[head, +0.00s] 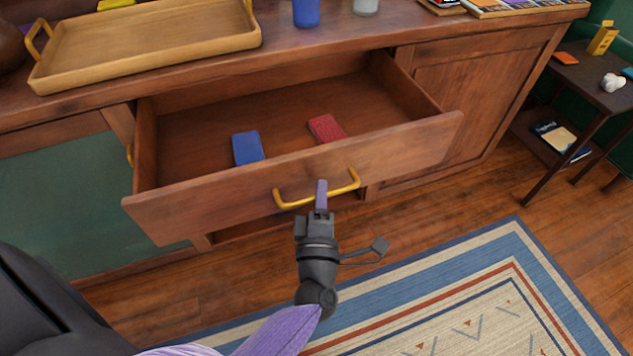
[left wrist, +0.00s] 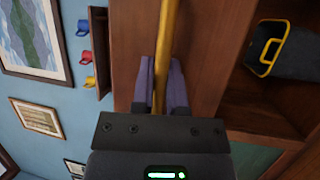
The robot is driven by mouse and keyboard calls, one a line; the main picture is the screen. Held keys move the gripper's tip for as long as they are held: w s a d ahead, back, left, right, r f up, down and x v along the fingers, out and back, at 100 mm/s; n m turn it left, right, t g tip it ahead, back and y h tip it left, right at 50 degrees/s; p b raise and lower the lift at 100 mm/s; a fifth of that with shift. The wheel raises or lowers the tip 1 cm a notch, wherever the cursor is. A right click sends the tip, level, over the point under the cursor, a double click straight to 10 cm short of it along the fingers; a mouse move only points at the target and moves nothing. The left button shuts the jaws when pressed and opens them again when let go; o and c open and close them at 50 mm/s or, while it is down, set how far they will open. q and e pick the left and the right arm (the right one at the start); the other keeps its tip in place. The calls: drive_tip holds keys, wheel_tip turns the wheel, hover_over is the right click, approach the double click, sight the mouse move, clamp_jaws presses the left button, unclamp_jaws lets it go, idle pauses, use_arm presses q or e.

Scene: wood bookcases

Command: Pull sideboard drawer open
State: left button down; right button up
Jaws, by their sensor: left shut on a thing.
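The wooden sideboard drawer (head: 230,191) stands pulled out from the sideboard (head: 460,60), its inside open to view. A blue box-like item (head: 248,148) and a red one (head: 326,129) lie in it. A brass bar handle (head: 290,203) is on the drawer front. My left gripper (head: 321,190) is at the middle of this handle. In the left wrist view, the purple fingers (left wrist: 161,85) are shut around the handle bar (left wrist: 165,45), with the wooden drawer front behind. My right gripper is not in view.
A wooden tray (head: 150,45), a blue cup (head: 306,12) and books (head: 520,6) are on the sideboard top. A dark side shelf (head: 590,88) stands at the right. A patterned rug (head: 450,290) covers the floor in front.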

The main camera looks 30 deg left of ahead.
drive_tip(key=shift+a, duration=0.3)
use_arm(q)
drive_tip(key=c, duration=0.6)
unclamp_jaws()
drive_tip(key=shift+c, duration=0.2)
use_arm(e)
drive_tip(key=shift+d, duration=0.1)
